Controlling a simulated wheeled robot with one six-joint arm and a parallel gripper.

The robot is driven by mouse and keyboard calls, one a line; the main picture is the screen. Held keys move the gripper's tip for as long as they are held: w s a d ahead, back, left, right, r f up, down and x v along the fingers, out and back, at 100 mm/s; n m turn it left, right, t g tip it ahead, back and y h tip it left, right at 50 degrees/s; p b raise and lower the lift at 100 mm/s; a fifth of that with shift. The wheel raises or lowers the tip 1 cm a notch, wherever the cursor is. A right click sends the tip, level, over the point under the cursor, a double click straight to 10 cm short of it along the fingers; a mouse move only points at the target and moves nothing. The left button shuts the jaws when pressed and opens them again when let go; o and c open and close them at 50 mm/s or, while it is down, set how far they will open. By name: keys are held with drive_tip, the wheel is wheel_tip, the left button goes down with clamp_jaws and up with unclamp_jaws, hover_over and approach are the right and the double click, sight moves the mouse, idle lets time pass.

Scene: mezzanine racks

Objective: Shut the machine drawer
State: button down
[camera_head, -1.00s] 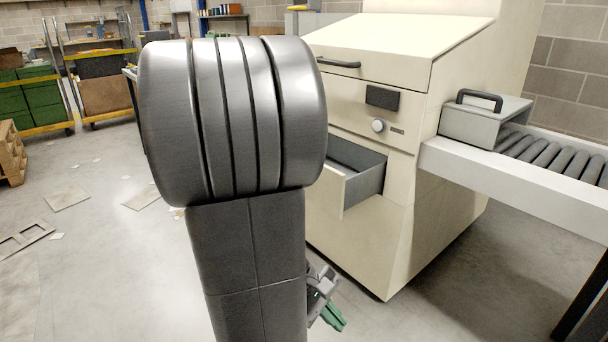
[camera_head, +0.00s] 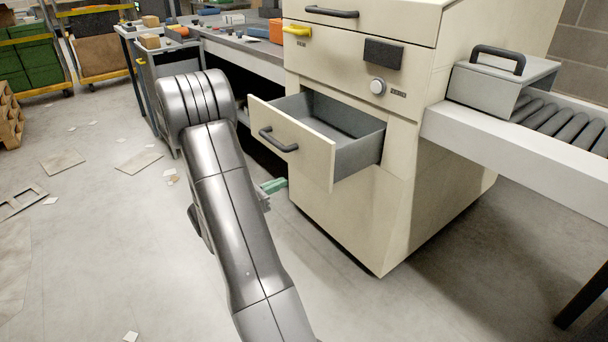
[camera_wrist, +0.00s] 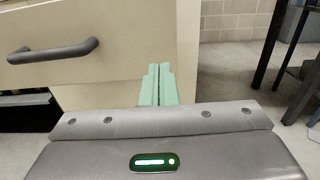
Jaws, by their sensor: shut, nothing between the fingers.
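The machine drawer (camera_head: 296,165) stands open, pulled out of the front of the cream machine (camera_head: 370,215). Its inside looks empty, and its front panel carries a dark bar handle (camera_head: 279,140). My gripper (camera_head: 274,186) is shut and empty, with green fingers, below and in front of the drawer in the head view. In the wrist view the shut fingers (camera_wrist: 158,84) point forward, right of the drawer handle (camera_wrist: 53,51), near the right part of the drawer front (camera_wrist: 130,55). I cannot tell whether they touch it.
A roller conveyor (camera_head: 535,155) with a grey handled cover (camera_head: 497,85) adjoins the machine's right side. A bench (camera_head: 245,55) with parts and a cart (camera_head: 172,68) stand behind my arm. Open floor with scattered cardboard lies to the left.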

sight(372, 142)
drive_tip(key=b+x, duration=0.2)
drive_tip(key=x, duration=1)
drive_tip(key=shift+d+b, duration=0.25)
drive_tip(key=shift+b, duration=0.05)
drive_tip(key=shift+w+d, duration=0.35)
drive_tip(key=shift+d, duration=0.05)
drive_tip(key=b+x, duration=0.1)
drive_tip(key=x, duration=2.2)
drive_tip(key=shift+w+d+b, duration=0.2)
drive_tip(key=shift+d+b, duration=0.15)
drive_tip(key=shift+b, duration=0.05)
drive_tip(key=shift+w+d, duration=0.15)
drive_tip(key=shift+d, duration=0.1)
drive_tip(key=shift+w+r, duration=0.1)
drive_tip(key=shift+r, duration=0.1)
drive_tip(key=shift+d+r, duration=0.1)
